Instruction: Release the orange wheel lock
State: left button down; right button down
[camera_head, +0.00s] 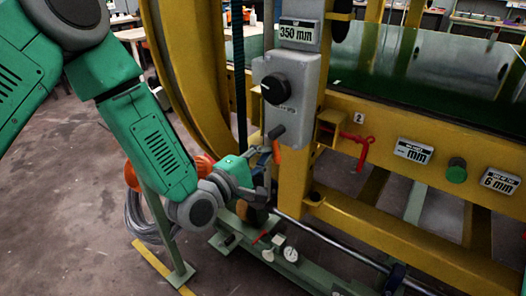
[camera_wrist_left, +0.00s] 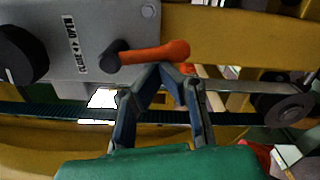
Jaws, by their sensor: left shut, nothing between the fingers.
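The orange lock lever (camera_wrist_left: 155,54) sits on a dark pivot on the grey control box (camera_wrist_left: 85,25), beside a label reading CLOSE and OPEN. In the wrist view the lever points right from the pivot, slightly upward. In the head view only a small orange part of the lever (camera_head: 277,153) shows, hanging below the pivot on the box (camera_head: 300,75). My left gripper (camera_wrist_left: 166,70) is shut and empty, its fingertips at the lower edge of the lever near its free end. I cannot tell whether they touch. In the head view the gripper (camera_head: 268,155) is just below the box.
A black knob (camera_head: 275,88) is higher on the box. The yellow frame (camera_head: 400,125) carries a red clamp (camera_head: 359,141) and a green knob (camera_head: 456,170). A green rail with gauges (camera_head: 290,254) lies below. An orange reel (camera_head: 131,176) stands behind my left arm.

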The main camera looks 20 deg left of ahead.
pick_arm(q)
jog(key=n, duration=0.2)
jog(key=d+n, duration=0.1)
jog(key=n, duration=0.1)
jog(key=d+n+b, duration=0.1)
jog(key=shift+s+f+n, duration=0.1)
jog(key=shift+s+n, duration=0.3)
jog(key=n, duration=0.1)
jog(key=d+n+b, duration=0.1)
jog(key=shift+s+r+n+y, duration=0.15)
jog(key=shift+r+n+y, duration=0.05)
jog(key=shift+n+y, duration=0.1)
jog(key=shift+s+d+r+n+t+b, duration=0.15)
jog(key=shift+d+r+n+b, duration=0.15)
jog(key=shift+n, duration=0.55)
jog(key=shift+s+d+r+n+t+b, duration=0.15)
jog(key=shift+d+r+n+b, duration=0.1)
jog(key=shift+n, duration=0.6)
jog(key=shift+w, duration=0.1)
